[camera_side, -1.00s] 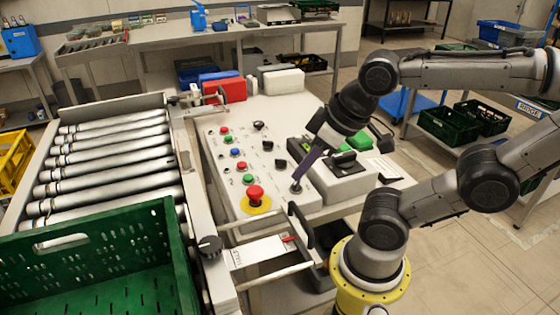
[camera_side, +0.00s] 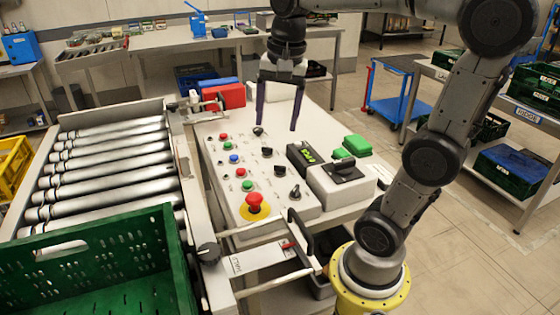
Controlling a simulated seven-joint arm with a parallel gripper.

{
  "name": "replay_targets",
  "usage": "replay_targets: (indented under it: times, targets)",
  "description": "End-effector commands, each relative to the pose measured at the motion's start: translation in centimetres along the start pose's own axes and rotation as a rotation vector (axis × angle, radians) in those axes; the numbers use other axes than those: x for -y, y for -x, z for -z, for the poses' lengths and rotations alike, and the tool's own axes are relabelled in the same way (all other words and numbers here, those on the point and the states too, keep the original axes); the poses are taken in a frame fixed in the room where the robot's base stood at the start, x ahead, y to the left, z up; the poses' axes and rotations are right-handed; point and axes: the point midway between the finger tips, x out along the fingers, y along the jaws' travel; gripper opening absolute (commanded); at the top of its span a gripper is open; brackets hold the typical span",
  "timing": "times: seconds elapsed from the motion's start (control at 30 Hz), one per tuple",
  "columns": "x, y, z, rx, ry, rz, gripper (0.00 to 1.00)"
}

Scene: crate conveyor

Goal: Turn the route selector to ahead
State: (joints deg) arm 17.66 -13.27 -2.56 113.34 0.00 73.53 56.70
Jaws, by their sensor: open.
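The control panel (camera_side: 225,188) carries several black selector knobs along its right side: a back knob (camera_side: 258,131), a second (camera_side: 267,152), a third (camera_side: 280,170) and a front knob with an upright lever (camera_side: 294,192). The labels are too small to read, so I cannot tell which is the route selector. My gripper (camera_side: 277,129) points down at the back of the panel with its two purple fingers wide apart and nothing between them. Its left fingertip appears close to the back knob; contact is unclear.
A red mushroom button (camera_side: 255,201) and several coloured push buttons share the panel. A green crate (camera_side: 100,250) sits by the rollers (camera_side: 105,172).

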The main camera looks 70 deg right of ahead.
Motion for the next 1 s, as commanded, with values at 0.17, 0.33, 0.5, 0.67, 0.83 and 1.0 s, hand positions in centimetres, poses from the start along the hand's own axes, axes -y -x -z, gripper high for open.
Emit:
replay_targets:
  times: [0.17, 0.33, 0.5, 0.67, 0.83, 1.0]
  targets:
    - [0.9, -2.0, 5.5, 0.040, -0.196, -0.093, 0.72]
    - [0.3, -3.9, 8.0, 0.066, -0.263, -0.139, 0.72]
    - [-0.2, -4.8, 8.2, 0.069, -0.276, -0.145, 0.72]
    - [-0.5, -7.2, 7.9, 0.071, -0.274, -0.147, 0.72]
    - [-1.0, -10.6, 7.5, 0.072, -0.273, -0.147, 0.72]
    - [-1.4, -13.8, 7.3, 0.071, -0.272, -0.147, 0.72]
